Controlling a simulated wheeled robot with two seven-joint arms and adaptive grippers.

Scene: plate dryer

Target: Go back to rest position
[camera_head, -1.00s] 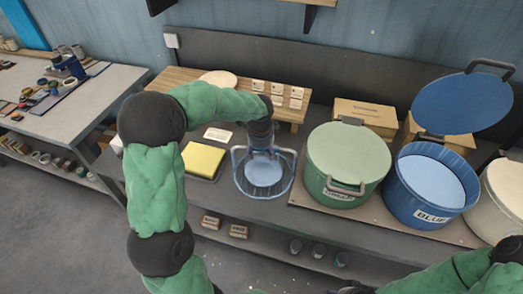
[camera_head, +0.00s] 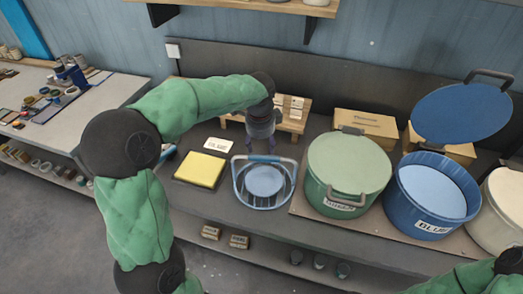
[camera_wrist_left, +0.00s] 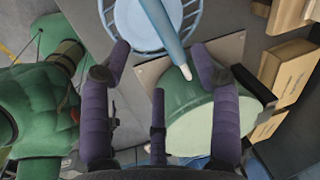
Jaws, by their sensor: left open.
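My left gripper (camera_head: 262,149) is open and empty, pointing down just above the blue handle (camera_head: 264,158) of a wire basket (camera_head: 237,190). A light blue plate (camera_head: 265,180) lies flat in the basket, which stands on the grey bench. In the left wrist view, the spread purple fingers of my left gripper (camera_wrist_left: 163,48) have the basket handle (camera_wrist_left: 163,30) showing between their tips; contact is hard to judge. Part of my right arm shows at the bottom right of the head view, but its gripper is out of frame.
Right of the basket stand a lidded green pot (camera_head: 350,165) and an open blue pot (camera_head: 432,212), its lid (camera_head: 463,112) raised behind. A yellow sponge (camera_head: 200,169) lies left of the basket. A small wooden rack (camera_head: 290,122) and cardboard boxes (camera_head: 365,127) stand behind.

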